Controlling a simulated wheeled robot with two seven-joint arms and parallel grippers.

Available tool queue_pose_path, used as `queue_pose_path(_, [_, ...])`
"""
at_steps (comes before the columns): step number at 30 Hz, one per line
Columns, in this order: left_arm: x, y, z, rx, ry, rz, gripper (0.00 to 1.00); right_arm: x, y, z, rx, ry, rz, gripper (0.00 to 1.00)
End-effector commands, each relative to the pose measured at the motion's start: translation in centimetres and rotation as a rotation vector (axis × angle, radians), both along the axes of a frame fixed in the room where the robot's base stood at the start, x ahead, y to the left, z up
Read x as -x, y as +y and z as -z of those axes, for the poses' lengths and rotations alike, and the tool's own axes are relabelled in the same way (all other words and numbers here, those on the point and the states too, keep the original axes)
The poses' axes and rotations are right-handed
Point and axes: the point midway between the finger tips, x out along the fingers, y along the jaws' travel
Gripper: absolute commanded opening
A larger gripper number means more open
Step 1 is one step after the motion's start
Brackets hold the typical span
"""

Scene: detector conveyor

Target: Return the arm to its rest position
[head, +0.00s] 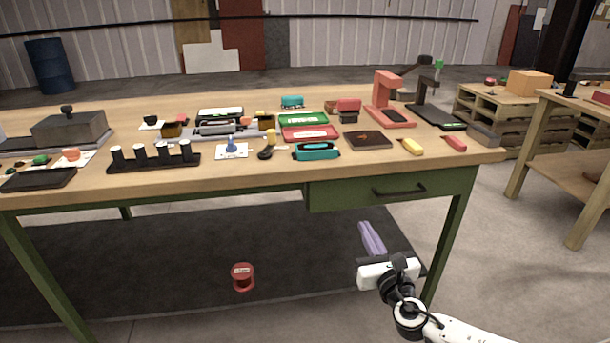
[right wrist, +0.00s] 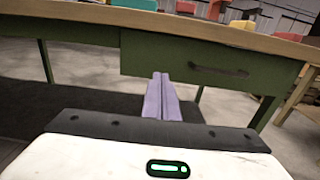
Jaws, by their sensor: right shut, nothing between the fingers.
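My right gripper (head: 372,238) is in front of the workbench (head: 240,180), below the tabletop's front edge and to the lower right in the head view. Its purple fingers are shut together with nothing between them. In the right wrist view the shut fingers (right wrist: 161,97) point at the green drawer (right wrist: 190,60) of the bench, apart from it as far as I can tell. My right arm (head: 455,330) comes in from the bottom right. My left gripper does not show in either view.
The tabletop holds several things near its front edge: a teal device (head: 316,152), a black rack (head: 154,160), a yellow piece (head: 411,147) and a red piece (head: 454,143). The drawer handle (head: 399,190) sticks out. A red spool (head: 243,276) is on the dark floor mat.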

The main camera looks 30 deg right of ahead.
Motion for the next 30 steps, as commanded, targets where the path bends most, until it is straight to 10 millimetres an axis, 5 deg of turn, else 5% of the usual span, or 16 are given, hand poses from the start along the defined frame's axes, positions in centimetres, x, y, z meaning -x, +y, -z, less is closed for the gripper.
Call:
queue_pose_path(7, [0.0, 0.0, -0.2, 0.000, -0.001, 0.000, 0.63, 0.4, 0.4, 0.8, -0.060, 0.006, 0.001, 0.00])
queue_pose_path(11, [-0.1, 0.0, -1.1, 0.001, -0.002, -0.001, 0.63, 2.7, 2.9, 4.9, -0.376, 0.036, 0.025, 0.00])
queue_pose_path(15, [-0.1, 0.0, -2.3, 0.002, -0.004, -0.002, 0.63, 7.6, 8.8, 11.1, -0.989, 0.066, 0.142, 0.00])
queue_pose_path(19, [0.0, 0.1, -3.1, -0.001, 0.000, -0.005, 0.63, 13.1, 15.9, 15.1, -1.605, 0.057, 0.355, 0.00])
queue_pose_path(24, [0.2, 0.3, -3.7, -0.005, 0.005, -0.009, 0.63, 19.1, 24.7, 16.2, -2.291, -0.027, 0.736, 0.00])
queue_pose_path(30, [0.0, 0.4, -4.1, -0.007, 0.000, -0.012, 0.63, 22.1, 29.9, 15.1, -2.709, -0.151, 1.074, 0.00])
